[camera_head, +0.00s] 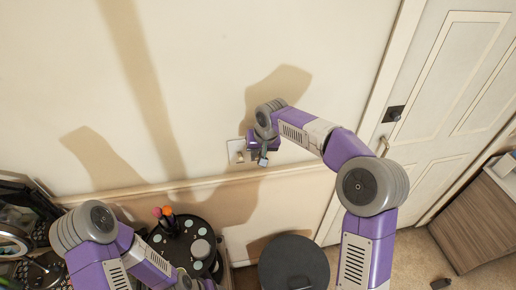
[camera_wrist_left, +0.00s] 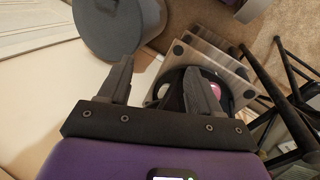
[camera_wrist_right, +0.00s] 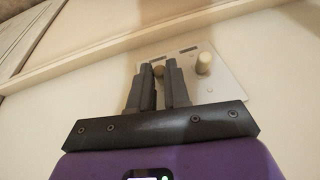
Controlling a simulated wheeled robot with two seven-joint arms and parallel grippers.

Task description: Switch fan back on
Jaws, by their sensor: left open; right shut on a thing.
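A pale wall plate (camera_head: 236,152) with two round knobs is on the wall in the head view. It shows closer in the right wrist view (camera_wrist_right: 222,82). The right-hand knob (camera_wrist_right: 204,62) stands free, beside my fingers. My right gripper (camera_wrist_right: 166,74) is at the plate, shut on the left-hand knob (camera_wrist_right: 158,71), which shows between its fingertips. My right gripper also shows against the wall in the head view (camera_head: 262,160). My left gripper (camera_wrist_left: 160,75) is open, its fingers apart, low near the round table. I cannot pick out a fan.
A dark round table (camera_head: 178,262) with small items stands at the lower left, and a dark grey round stool (camera_head: 293,262) stands right of it. A door (camera_head: 456,82) and a wooden cabinet (camera_head: 484,222) are on the right. The wall above the plate is clear.

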